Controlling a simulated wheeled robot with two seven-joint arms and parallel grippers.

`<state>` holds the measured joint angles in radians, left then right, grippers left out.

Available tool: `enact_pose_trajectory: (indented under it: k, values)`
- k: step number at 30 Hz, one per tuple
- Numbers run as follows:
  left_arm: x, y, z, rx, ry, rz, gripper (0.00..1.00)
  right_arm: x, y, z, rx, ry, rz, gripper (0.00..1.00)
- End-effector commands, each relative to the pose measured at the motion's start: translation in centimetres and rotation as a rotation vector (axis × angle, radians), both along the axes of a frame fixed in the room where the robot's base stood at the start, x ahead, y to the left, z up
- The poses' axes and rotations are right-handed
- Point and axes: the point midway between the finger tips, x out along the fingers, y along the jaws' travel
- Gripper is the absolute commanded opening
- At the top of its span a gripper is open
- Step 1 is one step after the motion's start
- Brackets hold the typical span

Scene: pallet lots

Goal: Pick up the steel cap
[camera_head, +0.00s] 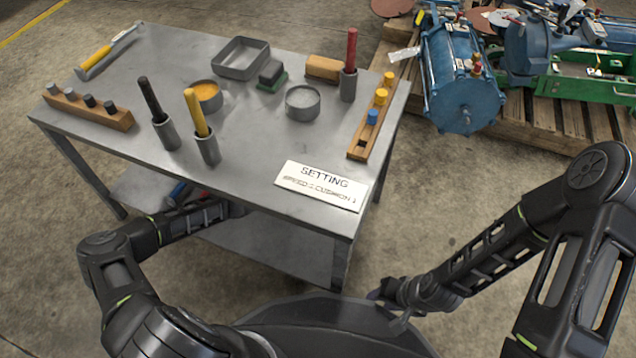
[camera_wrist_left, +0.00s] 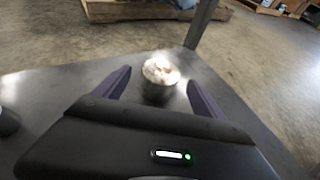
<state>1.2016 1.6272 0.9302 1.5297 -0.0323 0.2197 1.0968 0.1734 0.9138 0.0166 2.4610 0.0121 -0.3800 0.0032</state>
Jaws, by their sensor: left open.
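Several small caps stand in a wooden rack (camera_head: 88,116) at the table's left; the leftmost cap (camera_head: 52,89) is light steel grey, the others darker. I cannot tell for sure which one is the steel cap. My left gripper (camera_wrist_left: 160,79) is open in the left wrist view, with a small round metal piece (camera_wrist_left: 158,94), bright and partly brownish on top, ahead between its fingers. They do not visibly close on it. In the head view the left gripper is hidden beneath the table's front edge. My right gripper (camera_head: 384,310) appears open and empty, low in front of the table.
The steel table (camera_head: 250,175) carries a tray (camera_head: 241,58), bowls, upright handled tools in holders, a white "SETTING" sign (camera_head: 321,186) and a wooden rack (camera_head: 358,148) with yellow and blue caps. A lower shelf (camera_head: 270,255) lies underneath. Blue machinery (camera_head: 457,80) stands on a pallet behind right.

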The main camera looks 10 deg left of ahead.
Motion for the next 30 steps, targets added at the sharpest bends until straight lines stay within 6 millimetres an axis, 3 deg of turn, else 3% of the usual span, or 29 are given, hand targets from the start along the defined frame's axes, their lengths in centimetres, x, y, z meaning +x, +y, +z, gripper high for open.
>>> enact_pose_trajectory:
  k: [3, 9, 27, 30]
  values:
    - [1.2, -1.4, -1.3, -0.001, -0.002, -0.002, 0.81, 0.2, -0.1, -1.8, 0.002, -0.001, -0.002, 0.36]
    - [2.6, -2.6, -1.6, 0.0, 0.0, 0.0, 0.81, 0.4, -0.1, -2.3, 0.004, -0.002, -0.003, 0.36]
    - [2.6, -2.6, -1.5, -0.001, 0.001, 0.0, 0.81, 0.4, -0.2, -2.2, 0.004, -0.002, -0.003, 0.36]
    - [2.6, -2.6, -1.5, -0.001, 0.001, 0.0, 0.73, 0.4, -0.1, -2.2, 0.004, -0.002, -0.003, 0.36]
